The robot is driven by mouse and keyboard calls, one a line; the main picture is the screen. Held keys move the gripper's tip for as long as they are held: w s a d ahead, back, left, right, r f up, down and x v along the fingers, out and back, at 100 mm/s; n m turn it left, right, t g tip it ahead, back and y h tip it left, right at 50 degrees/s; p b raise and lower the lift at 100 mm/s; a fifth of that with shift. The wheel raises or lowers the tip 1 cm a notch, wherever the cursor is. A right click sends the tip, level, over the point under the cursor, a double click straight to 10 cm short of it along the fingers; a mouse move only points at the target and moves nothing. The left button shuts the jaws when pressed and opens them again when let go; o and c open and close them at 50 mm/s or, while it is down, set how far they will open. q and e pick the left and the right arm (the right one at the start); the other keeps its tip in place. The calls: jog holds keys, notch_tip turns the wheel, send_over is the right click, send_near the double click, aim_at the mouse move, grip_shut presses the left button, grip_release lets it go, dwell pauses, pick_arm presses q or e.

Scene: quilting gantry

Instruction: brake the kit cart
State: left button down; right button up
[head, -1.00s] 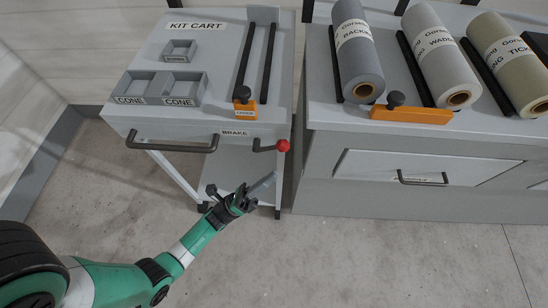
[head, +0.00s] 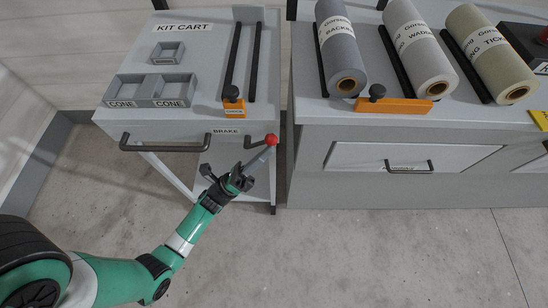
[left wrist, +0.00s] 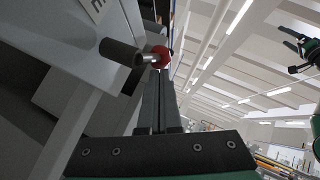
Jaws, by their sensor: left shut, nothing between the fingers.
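The grey kit cart (head: 185,62) stands at the left with its KIT CART label on top. Its brake lever is a short dark bar (head: 252,143) with a red ball knob (head: 271,140) on the front edge, right of the BRAKE label (head: 226,131). My left gripper (head: 268,153) is shut and empty, its fingertips just below the red knob. In the left wrist view the closed fingers (left wrist: 157,100) point at the red knob (left wrist: 160,56), with the dark lever (left wrist: 125,53) beside it. Whether the tips touch the knob I cannot tell. My right gripper is out of the head view.
The cart's front handle (head: 165,145) is left of the lever. A grey bench (head: 305,120) with several fabric rolls and a drawer handle (head: 408,166) stands close to the cart's right. The floor in front (head: 330,255) is clear.

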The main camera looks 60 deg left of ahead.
pick_arm(q)
jog(key=shift+d+r, duration=0.1)
jog(key=shift+r, duration=0.2)
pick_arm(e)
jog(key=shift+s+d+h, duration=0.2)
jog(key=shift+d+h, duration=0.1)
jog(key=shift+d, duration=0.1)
pick_arm(q)
jog(key=s+d+f+b, duration=0.1)
jog(key=s+f+b, duration=0.2)
jog(key=s+f, duration=0.4)
notch_tip(320, 180, down, 4)
jog(key=shift+s+f, duration=0.1)
jog(key=shift+s, duration=0.25)
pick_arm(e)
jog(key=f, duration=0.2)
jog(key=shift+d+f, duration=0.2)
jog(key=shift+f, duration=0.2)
